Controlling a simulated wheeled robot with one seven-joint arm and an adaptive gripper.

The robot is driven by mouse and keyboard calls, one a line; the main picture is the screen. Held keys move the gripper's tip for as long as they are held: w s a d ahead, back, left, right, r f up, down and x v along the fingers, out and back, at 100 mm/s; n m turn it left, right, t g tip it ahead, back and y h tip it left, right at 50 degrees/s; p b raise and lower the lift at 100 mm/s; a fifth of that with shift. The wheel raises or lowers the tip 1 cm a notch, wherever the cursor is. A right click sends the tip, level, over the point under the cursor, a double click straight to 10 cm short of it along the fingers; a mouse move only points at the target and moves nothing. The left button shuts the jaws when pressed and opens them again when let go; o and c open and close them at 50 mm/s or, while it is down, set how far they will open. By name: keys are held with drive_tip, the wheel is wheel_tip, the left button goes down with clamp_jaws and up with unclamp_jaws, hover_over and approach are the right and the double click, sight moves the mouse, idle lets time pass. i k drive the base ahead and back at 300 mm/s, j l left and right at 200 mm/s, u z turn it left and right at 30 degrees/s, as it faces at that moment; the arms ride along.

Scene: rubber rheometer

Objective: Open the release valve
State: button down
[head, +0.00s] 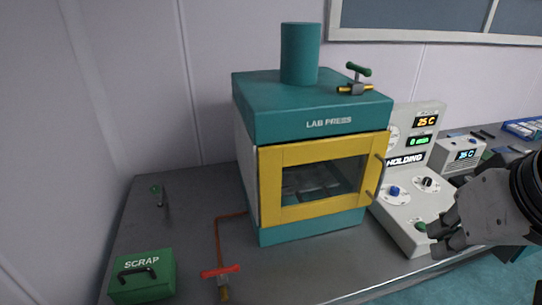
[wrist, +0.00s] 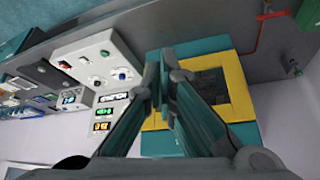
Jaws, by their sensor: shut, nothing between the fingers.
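A valve with a green handle and brass body (head: 355,85) sits on top of the teal lab press (head: 305,122). A valve with a red handle (head: 221,271) stands on the bench at the press's front left, on a copper pipe; its red handle also shows in the wrist view (wrist: 273,16). No label shows which one is the release valve. My gripper (head: 432,243) is at the right, in front of the control panel and apart from both valves. In the wrist view my gripper (wrist: 159,62) is shut and empty.
The press's yellow-framed door (head: 268,215) is shut. The control panel (head: 405,205) has knobs and a display reading HOLDING. A green SCRAP box (head: 143,285) and a small green-topped fitting (head: 158,193) are at the left. The bench front between box and panel is mostly clear.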

sight(235, 268)
drive_tip(key=j+u, duration=0.35)
drive_tip(key=i+j+u, duration=0.1)
drive_tip(key=j+u, duration=0.2)
